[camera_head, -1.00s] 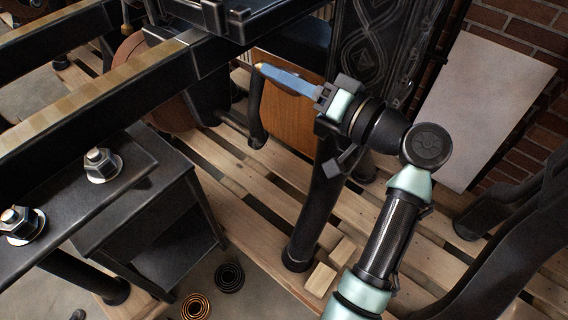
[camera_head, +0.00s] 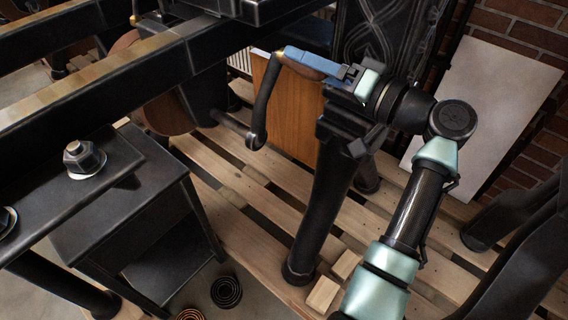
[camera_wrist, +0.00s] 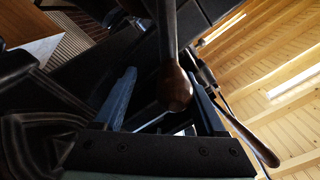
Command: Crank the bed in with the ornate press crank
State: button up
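The press crank is a curved black arm (camera_head: 263,105) with a brown wooden handle (camera_head: 303,68) at its upper end and a brass tip. My gripper (camera_head: 303,60) has blue fingers pointing left along the handle. In the wrist view, a rounded brown wooden end (camera_wrist: 175,88) stands between the two blue fingers (camera_wrist: 163,103). Dark gaps show beside it, wider on the left, so the fingers look open around it and not clamped. In the head view the fingers hide part of the handle.
Black press rails (camera_head: 110,85) with a worn tan top run across the upper left. A black side table (camera_head: 120,215) stands below them. A thick black leg (camera_head: 320,205) stands on the slatted wooden pallet (camera_head: 235,200), close under my arm. A pale board (camera_head: 490,105) leans on the brick wall.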

jog(key=o, duration=0.5)
jog(key=shift+d+f, duration=0.2)
jog(key=shift+c, duration=0.2)
jog(key=shift+o, duration=0.7)
jog(key=shift+a+r, duration=0.1)
jog(key=shift+a, duration=0.05)
jog(key=p+v, duration=0.1)
jog(key=v, duration=0.7)
jog(key=shift+a+r, duration=0.1)
